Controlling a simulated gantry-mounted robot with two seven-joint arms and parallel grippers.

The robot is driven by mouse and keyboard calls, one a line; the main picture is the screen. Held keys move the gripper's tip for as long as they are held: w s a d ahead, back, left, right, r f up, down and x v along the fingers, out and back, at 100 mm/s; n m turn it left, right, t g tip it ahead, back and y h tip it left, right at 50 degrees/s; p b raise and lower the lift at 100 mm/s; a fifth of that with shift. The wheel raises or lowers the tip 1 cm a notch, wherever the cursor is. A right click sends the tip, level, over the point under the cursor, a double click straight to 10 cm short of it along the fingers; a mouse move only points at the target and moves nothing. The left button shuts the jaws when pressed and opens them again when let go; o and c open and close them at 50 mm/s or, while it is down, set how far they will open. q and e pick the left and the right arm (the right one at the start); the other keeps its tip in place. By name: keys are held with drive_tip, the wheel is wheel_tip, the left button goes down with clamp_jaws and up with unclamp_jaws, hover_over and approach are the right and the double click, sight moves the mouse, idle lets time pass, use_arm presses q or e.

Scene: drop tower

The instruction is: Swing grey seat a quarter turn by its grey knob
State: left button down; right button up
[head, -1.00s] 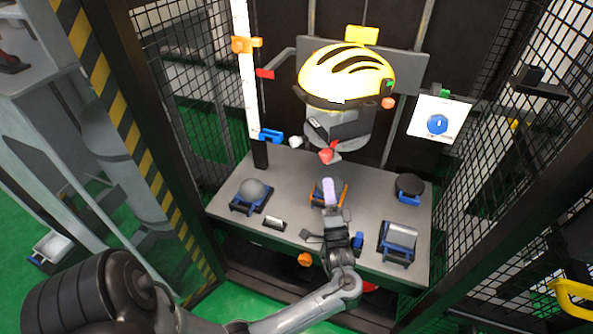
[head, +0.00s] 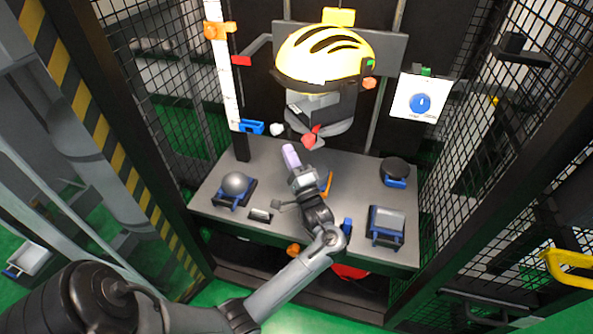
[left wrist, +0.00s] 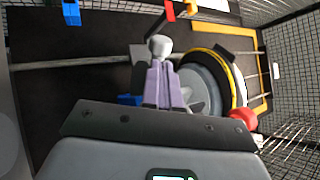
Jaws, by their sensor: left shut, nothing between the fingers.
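The grey seat (head: 338,124) is the rounded grey piece under the yellow helmet (head: 325,52), mostly hidden by the headform; it also shows in the left wrist view (left wrist: 212,78). Its light grey knob (head: 277,129) sticks out at the left; it shows beyond my fingertips in the left wrist view (left wrist: 160,44). A red knob (head: 309,140) sits to its right. My left gripper (head: 289,150), with pale purple fingers, is shut and empty, just below and right of the grey knob. Whether it touches cannot be told. My right gripper is not in view.
A white post with an orange clamp (head: 215,30) and a blue clamp (head: 251,126) stands left of the seat. The grey table (head: 345,215) below holds a ball on a blue stand (head: 235,184) and other fixtures. Mesh walls close both sides.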

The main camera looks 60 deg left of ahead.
use_arm(q)
drive_tip(key=shift+b+x, duration=0.45)
drive_tip(key=shift+x, duration=1.3)
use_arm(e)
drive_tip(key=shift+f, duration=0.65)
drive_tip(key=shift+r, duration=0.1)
